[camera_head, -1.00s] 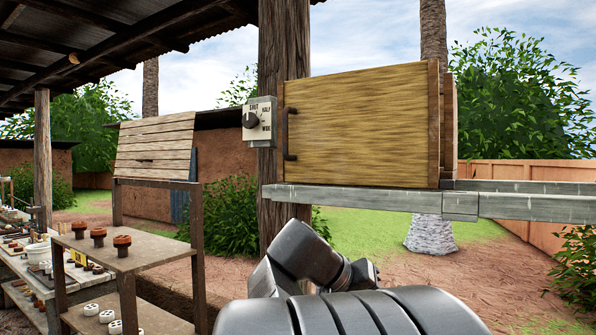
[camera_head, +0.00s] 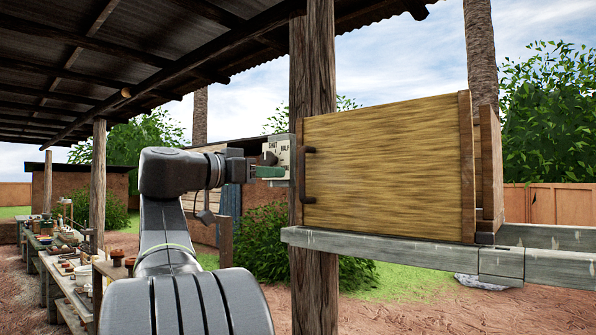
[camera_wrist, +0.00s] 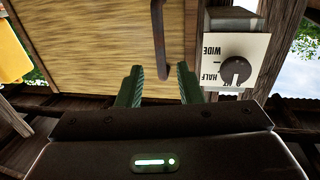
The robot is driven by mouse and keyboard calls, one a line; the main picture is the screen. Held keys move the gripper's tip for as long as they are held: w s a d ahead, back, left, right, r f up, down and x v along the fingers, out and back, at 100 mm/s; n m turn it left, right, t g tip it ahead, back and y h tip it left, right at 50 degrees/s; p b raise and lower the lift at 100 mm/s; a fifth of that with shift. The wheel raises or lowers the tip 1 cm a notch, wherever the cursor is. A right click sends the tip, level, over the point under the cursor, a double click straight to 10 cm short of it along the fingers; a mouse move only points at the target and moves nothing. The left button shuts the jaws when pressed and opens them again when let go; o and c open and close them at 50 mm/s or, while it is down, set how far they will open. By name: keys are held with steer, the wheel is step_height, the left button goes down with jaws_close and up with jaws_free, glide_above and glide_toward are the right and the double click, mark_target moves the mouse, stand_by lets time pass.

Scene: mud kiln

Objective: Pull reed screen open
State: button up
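The reed screen (camera_head: 385,165) is a straw-coloured panel with wooden edge posts, covering the front of a box-like frame on a grey rail. Its dark vertical bar handle (camera_head: 304,175) is on the left edge. My gripper (camera_head: 284,172) has green fingers and is raised just left of the handle, in front of the dial plate. In the wrist view, which is upside down, the fingers (camera_wrist: 160,68) are apart and empty. The handle (camera_wrist: 159,40) lies just beyond the tips, in line with the gap. I cannot tell whether they touch. The screen (camera_wrist: 95,45) fills the upper left.
A dial plate (camera_wrist: 235,60) marked HALF and WIDE is beside the handle, close to the fingers. A thick wooden post (camera_head: 313,80) stands behind it. The grey rail (camera_head: 400,254) runs below the screen. A bench with pots (camera_head: 60,275) is far left.

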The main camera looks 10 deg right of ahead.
mark_target(300, 174)
steer(key=p+x, duration=0.2)
steer(key=x, duration=0.7)
steer(key=shift+w+d+p, duration=0.15)
steer(key=shift+d+p, duration=0.2)
steer(key=shift+p, duration=0.05)
jaws_close()
